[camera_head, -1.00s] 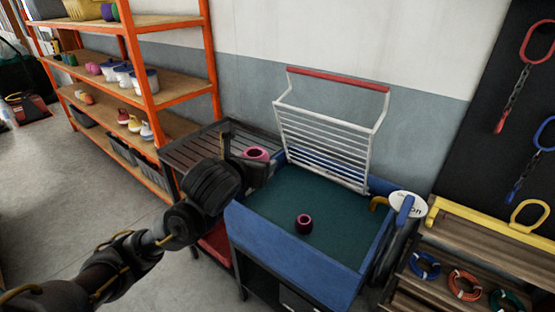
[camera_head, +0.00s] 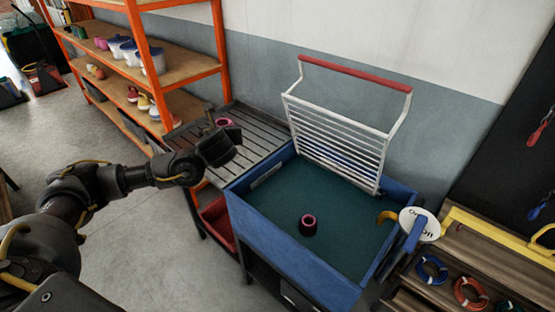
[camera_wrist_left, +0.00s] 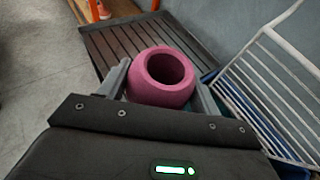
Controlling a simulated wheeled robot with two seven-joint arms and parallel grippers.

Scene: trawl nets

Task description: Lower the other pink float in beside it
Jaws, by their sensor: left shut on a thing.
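One pink float (camera_head: 308,225), a round ring-like piece with a dark hole, sits on the green floor of the blue tank (camera_head: 262,232). The other pink float (camera_head: 224,122) is at the tip of my left gripper (camera_head: 222,125), left of the tank and over the slatted grey rack. In the left wrist view this float (camera_wrist_left: 148,94) is between the two grey fingers of the left gripper (camera_wrist_left: 162,80), its hole facing up toward the camera. The fingers are shut on its sides. My right gripper is in neither view.
A white wire rack (camera_head: 340,130) with a red top bar stands at the tank's back edge. The slatted rack (camera_head: 252,135) adjoins the tank's left side. A white round sign (camera_head: 420,224) is at its right. Orange shelving (camera_head: 150,70) stands behind left. The tank floor is mostly clear.

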